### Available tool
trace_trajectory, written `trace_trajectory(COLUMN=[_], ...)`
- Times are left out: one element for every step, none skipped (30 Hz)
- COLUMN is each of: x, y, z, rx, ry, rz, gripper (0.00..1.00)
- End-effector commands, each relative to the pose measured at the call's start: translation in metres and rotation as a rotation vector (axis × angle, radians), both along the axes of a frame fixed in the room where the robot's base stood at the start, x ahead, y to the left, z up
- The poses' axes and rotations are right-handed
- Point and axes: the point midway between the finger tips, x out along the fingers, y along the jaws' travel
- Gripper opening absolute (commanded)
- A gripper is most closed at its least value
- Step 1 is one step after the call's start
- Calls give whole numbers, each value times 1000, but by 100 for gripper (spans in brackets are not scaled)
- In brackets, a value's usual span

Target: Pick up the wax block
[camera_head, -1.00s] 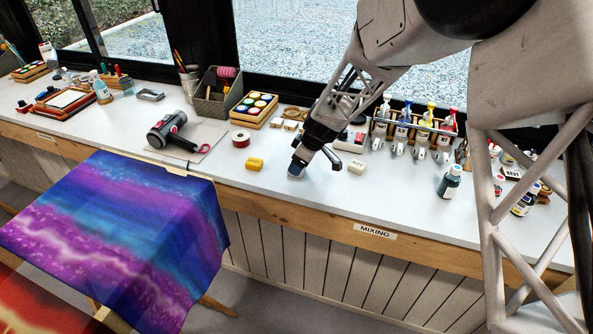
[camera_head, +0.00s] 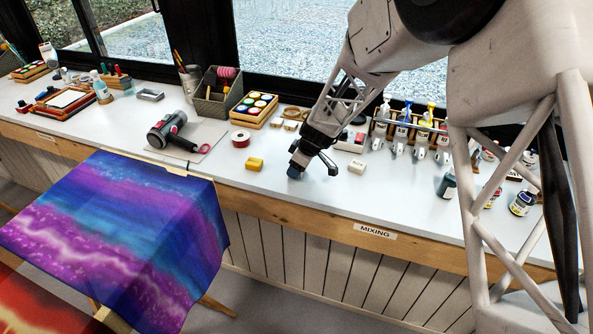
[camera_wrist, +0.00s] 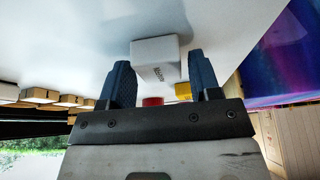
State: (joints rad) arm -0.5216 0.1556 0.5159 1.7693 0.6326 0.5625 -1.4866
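I cannot tell the exact height or distance to the block.
A dye-bottle rack (camera_head: 402,135) stands behind on the right, with loose bottles (camera_head: 446,187) further right. The worktop's wooden front edge (camera_head: 300,214) is near. The worktop just in front of my gripper is clear.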

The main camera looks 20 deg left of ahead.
Motion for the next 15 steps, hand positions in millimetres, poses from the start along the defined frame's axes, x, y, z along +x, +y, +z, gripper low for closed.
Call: trace_trajectory(x=[0,0,0,0,0,0,0,0,0,0,0,0,0,0,0], y=[0,0,0,0,0,0,0,0,0,0,0,0,0,0,0], z=[0,0,0,0,0,0,0,0,0,0,0,0,0,0,1], rx=[0,0,0,0,0,0,0,0,0,0,0,0,0,0,0], ry=[0,0,0,0,0,0,0,0,0,0,0,0,0,0,0], rz=[0,0,0,0,0,0,0,0,0,0,0,0,0,0,0], gripper=[49,45,39,34,29,23,19,19,19,19,19,19,19,19,19])
